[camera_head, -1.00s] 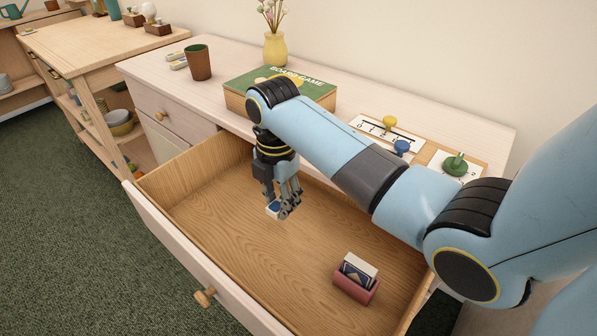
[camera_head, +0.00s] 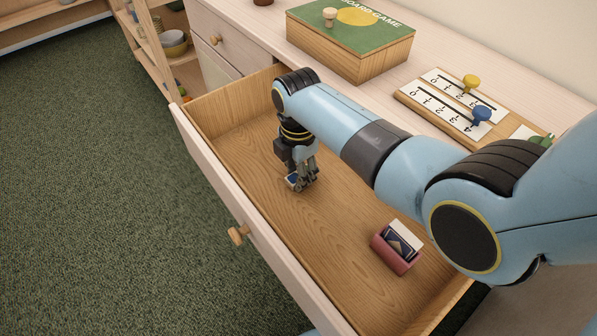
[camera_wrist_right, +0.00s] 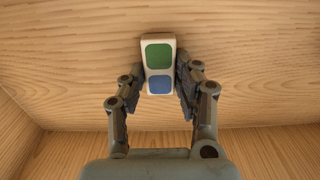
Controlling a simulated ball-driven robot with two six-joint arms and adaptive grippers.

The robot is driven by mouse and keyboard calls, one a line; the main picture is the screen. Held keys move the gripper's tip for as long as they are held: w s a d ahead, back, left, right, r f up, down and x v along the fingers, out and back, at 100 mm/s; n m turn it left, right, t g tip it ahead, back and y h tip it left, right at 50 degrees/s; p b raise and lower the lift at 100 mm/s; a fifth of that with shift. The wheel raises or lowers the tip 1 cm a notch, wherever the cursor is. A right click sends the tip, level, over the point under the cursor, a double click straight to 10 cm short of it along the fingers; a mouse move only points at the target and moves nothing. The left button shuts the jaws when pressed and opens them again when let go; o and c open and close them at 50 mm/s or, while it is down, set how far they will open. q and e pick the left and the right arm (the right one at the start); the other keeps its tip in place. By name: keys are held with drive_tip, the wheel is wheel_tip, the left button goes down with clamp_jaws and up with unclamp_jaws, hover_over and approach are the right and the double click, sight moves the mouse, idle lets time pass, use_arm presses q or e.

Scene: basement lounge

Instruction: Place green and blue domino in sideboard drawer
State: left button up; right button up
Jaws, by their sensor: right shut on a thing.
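The green and blue domino (camera_wrist_right: 159,65) is between the fingers of my right gripper (camera_wrist_right: 160,85) in the right wrist view. It is white with one green and one blue square. My right gripper (camera_head: 300,184) is shut on it, low inside the open sideboard drawer (camera_head: 330,215). In the head view only a small bluish-white part of the domino (camera_head: 293,180) shows beside the fingers. Whether it touches the drawer floor is hard to tell. My left gripper is not in view.
A pink holder (camera_head: 391,256) with cards stands in the drawer's near right part. A board game box (camera_head: 350,50) and a number board with pegs (camera_head: 455,100) lie on the sideboard top. The drawer floor around the gripper is clear.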

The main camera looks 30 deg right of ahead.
drive_tip(key=o, duration=0.5)
drive_tip(key=shift+f, duration=0.1)
drive_tip(key=o, duration=0.4)
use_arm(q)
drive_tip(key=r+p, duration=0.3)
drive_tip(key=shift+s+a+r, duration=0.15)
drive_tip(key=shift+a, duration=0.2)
use_arm(e)
drive_tip(key=shift+o, duration=0.2)
wheel_tip(320, 180, up, 12)
drive_tip(key=shift+r, duration=0.2)
